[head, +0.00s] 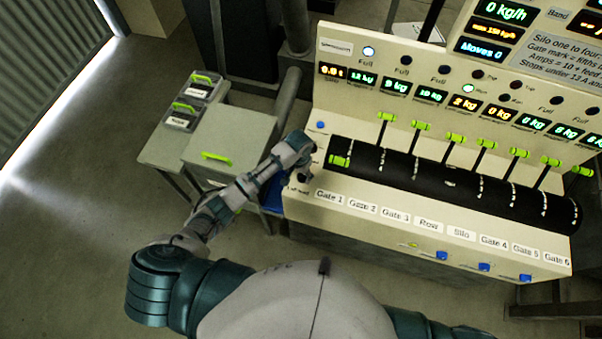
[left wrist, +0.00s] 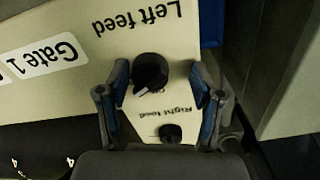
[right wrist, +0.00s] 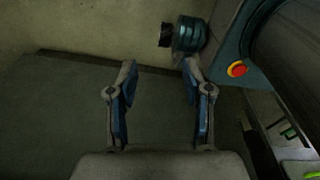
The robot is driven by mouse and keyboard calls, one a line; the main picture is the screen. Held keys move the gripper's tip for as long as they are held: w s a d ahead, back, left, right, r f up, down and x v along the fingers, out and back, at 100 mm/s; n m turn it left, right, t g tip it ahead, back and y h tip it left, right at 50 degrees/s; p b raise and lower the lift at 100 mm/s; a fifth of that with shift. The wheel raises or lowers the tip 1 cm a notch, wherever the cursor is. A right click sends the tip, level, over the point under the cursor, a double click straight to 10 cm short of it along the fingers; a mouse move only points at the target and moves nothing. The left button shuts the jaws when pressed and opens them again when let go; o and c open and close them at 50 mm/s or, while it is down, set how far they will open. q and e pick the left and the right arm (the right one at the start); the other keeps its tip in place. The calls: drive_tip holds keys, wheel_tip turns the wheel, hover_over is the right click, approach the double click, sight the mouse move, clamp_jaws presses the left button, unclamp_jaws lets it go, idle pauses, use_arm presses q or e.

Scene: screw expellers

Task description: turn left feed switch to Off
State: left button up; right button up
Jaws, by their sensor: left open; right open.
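The left feed switch (left wrist: 150,73) is a round black knob on the cream panel under an upside-down "Left feed" label. Its pale pointer mark points toward the lower left in the left wrist view. Small lettering beside it is partly hidden and I cannot read it. My left gripper (left wrist: 160,76) is open, with one finger on each side of the knob and a visible gap to it. My right gripper (right wrist: 159,70) is open and empty, away from the panel.
A smaller black knob labelled "Right feed" (left wrist: 171,133) sits close by, between the finger bases in the left wrist view. The black roller (head: 400,172) with green-tipped gate levers lies to the right.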

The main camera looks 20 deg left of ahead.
use_arm(q)
drive_tip(key=shift+c, duration=0.2)
drive_tip(key=shift+d, duration=0.15)
drive_tip(key=c, duration=0.4)
drive_tip(key=shift+d+r, duration=0.1)
drive_tip(key=shift+d, duration=0.2)
drive_tip(key=c, duration=0.4)
drive_tip(key=shift+d, duration=0.45)
drive_tip(key=c, duration=0.3)
drive_tip(key=shift+a, duration=0.25)
drive_tip(key=shift+a+n, duration=0.25)
drive_tip(key=shift+n, duration=0.75)
drive_tip(key=shift+d+n, duration=0.25)
drive_tip(key=shift+n, duration=0.55)
drive_tip(key=n, duration=0.2)
drive_tip(key=shift+n, duration=0.4)
drive_tip(key=n, duration=0.3)
drive_tip(key=shift+a+n, duration=0.1)
drive_tip(key=shift+n, duration=1.1)
